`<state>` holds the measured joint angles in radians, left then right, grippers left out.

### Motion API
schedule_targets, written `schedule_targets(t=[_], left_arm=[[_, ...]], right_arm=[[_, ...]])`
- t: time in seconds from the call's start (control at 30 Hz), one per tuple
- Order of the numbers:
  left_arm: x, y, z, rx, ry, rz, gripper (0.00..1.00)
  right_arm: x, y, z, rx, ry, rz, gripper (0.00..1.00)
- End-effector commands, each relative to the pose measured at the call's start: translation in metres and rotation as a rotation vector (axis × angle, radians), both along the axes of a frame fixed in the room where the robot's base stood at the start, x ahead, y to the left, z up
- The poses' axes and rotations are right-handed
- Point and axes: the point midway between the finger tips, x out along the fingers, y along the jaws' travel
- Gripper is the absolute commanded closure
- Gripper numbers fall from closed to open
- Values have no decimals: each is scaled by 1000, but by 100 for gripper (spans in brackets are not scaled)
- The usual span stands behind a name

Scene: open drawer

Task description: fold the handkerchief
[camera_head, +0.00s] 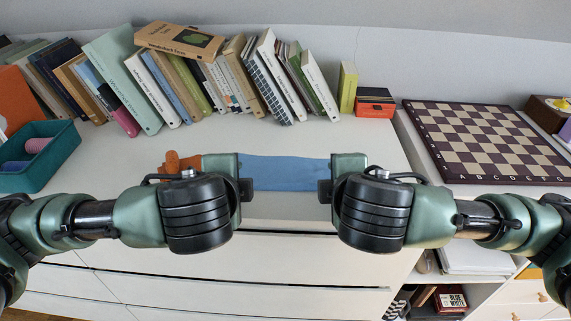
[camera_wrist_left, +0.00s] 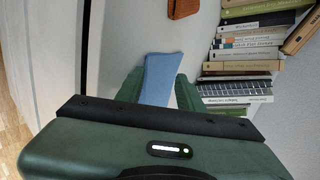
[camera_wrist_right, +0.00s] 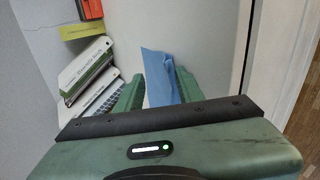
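The handkerchief is a flat strip of plain blue cloth (camera_head: 285,173) near the front edge of the white dresser top, between my two grippers in the head view. My left gripper (camera_head: 228,172) is at its left end and my right gripper (camera_head: 345,172) at its right end. In the left wrist view, blue cloth (camera_wrist_left: 162,76) shows between two green fingers that stand apart. In the right wrist view, cloth (camera_wrist_right: 158,75) likewise shows between spread fingers. The grippers hide both ends of the cloth, and contact is unclear.
An orange-brown object (camera_head: 178,163) lies just behind my left gripper. A teal box (camera_head: 50,160) stands at the left, a row of books (camera_head: 180,85) along the wall, and a chessboard (camera_head: 485,142) at the right. The dresser top behind the cloth is clear.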

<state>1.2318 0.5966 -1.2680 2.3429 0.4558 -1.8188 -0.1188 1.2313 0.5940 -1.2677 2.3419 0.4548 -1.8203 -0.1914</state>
Motion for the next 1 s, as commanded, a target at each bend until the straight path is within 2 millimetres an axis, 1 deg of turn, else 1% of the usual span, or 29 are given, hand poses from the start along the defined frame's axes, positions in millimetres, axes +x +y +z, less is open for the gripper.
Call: schedule_targets(t=[0.07,0.23,0.6,0.77,1.0], left_arm=[[-3,-1,7,-2,-1,-2,60],[-13,-1,32,-2,-3,-5,60],[-49,0,80,1,-9,-3,60],[-59,0,89,1,-3,-2,60],[-60,0,89,0,0,-1,60]], right_arm=[[-3,1,7,0,-1,2,60],[-13,1,32,2,-4,3,60],[-49,1,80,-1,-10,4,60],[-59,0,89,-1,-4,2,60],[-60,0,89,0,0,0,60]])
